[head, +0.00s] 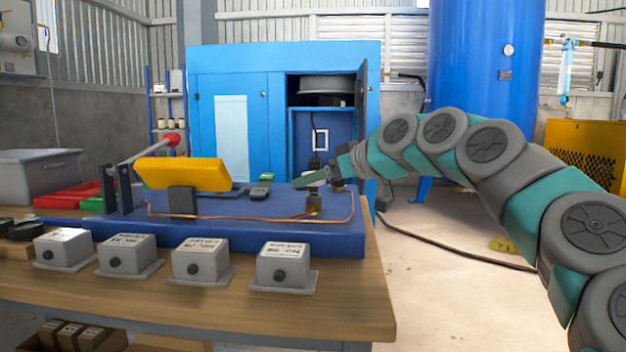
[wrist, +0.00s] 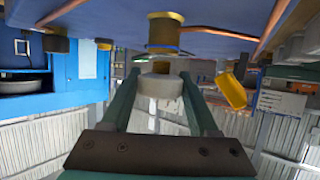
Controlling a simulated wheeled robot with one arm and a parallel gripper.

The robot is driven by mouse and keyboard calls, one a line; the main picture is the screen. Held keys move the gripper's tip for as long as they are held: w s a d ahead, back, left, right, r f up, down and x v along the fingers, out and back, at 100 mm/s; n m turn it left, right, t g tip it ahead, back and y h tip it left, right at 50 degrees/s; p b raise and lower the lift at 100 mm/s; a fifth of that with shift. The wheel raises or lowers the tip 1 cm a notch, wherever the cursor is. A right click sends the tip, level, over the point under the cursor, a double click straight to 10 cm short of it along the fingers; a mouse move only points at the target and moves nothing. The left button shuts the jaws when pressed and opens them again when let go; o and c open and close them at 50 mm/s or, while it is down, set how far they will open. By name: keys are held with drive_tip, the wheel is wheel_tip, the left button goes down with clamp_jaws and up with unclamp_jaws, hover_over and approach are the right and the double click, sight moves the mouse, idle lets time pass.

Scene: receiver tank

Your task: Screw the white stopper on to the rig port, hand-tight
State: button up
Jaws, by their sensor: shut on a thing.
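The white stopper (wrist: 160,86) is between the two teal fingers of my gripper (wrist: 161,92) in the wrist view. My gripper (head: 313,180) is shut on it. The brass rig port (head: 313,204) stands upright near the right end of the blue rig base (head: 270,238). The port also shows in the wrist view (wrist: 164,33), in line with the stopper. In the head view my gripper is right over the port and hides most of the stopper.
A copper pipe (head: 240,216) runs along the base by the port. A yellow handle block (head: 183,174) and a red-knobbed lever (head: 172,140) are to the left. Several grey boxes (head: 285,266) line the front of the wooden bench (head: 340,313). Floor to the right is mostly clear.

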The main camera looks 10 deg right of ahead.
drive_tip(key=shift+f, duration=0.4)
idle(0.6)
drive_tip(key=shift+f+m+t+h, duration=0.1)
drive_tip(key=shift+m+t+h, duration=0.3)
drive_tip(key=shift+m+h, duration=0.3)
drive_tip(key=m+t+h, duration=0.1)
drive_tip(key=m+h, duration=0.2)
drive_tip(key=shift+h, duration=0.3)
drive_tip(key=m+h, duration=0.4)
drive_tip(key=shift+d+t+h, duration=0.1)
drive_tip(key=shift+t+h, duration=0.2)
drive_tip(key=shift+h, duration=0.1)
drive_tip(key=m+g+h, duration=0.1)
drive_tip(key=m+h, duration=0.3)
drive_tip(key=m+g+h, duration=0.4)
drive_tip(key=m+h, duration=0.1)
drive_tip(key=shift+w+a+f+m, duration=0.1)
drive_tip(key=shift+w+a+m, duration=0.1)
drive_tip(key=shift+m, duration=0.1)
drive_tip(key=shift+s+m+g+h, duration=0.1)
drive_tip(key=shift+m+g+h, duration=0.35)
drive_tip(key=shift+g, duration=0.25)
drive_tip(key=shift+s, duration=0.1)
